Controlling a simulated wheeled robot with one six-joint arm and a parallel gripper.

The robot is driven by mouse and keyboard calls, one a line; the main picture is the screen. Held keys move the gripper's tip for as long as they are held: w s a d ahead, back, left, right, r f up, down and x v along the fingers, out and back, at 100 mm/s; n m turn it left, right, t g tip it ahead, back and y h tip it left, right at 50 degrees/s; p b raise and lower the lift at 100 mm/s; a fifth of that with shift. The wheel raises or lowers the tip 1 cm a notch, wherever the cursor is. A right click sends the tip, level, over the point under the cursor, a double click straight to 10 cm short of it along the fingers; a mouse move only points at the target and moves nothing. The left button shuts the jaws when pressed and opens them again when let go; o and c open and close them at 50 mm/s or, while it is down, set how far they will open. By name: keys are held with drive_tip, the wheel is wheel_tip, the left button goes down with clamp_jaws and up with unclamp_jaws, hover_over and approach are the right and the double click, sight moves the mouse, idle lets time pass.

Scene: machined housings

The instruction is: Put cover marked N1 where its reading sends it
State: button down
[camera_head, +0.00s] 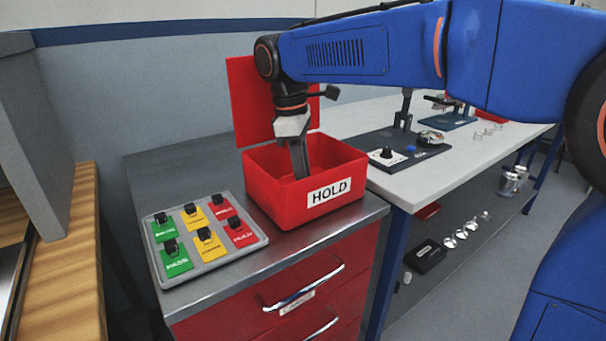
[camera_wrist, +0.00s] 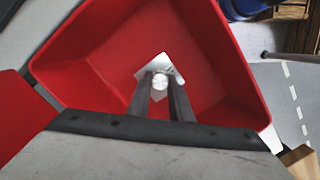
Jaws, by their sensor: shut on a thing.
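A red box labelled HOLD (camera_head: 264,200) stands on the metal top of a red cabinet, its red lid raised behind it. My gripper (camera_head: 301,174) points down into the box, and its fingertips are hidden behind the front wall. In the wrist view my gripper (camera_wrist: 160,88) is shut on a small pale metal piece (camera_wrist: 160,65), which appears to be the cover, inside the red box (camera_wrist: 90,60). No N1 mark is readable on it. I cannot tell whether the piece touches the box floor.
A grey tray (camera_head: 213,257) with green, yellow and red tags holding black clips sits left of the box. A white bench (camera_head: 420,166) with a dark fixture (camera_head: 405,150) stands at right. Silvery round parts (camera_head: 463,233) and a black box (camera_head: 425,256) lie on its lower shelf.

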drive_tip(key=c, duration=1.6)
unclamp_jaws()
drive_tip(key=r, duration=0.4)
drive_tip(key=a+r, duration=0.1)
drive_tip(key=r, duration=0.7)
drive_tip(key=shift+w+a, duration=0.15)
drive_tip(key=shift+a, duration=0.25)
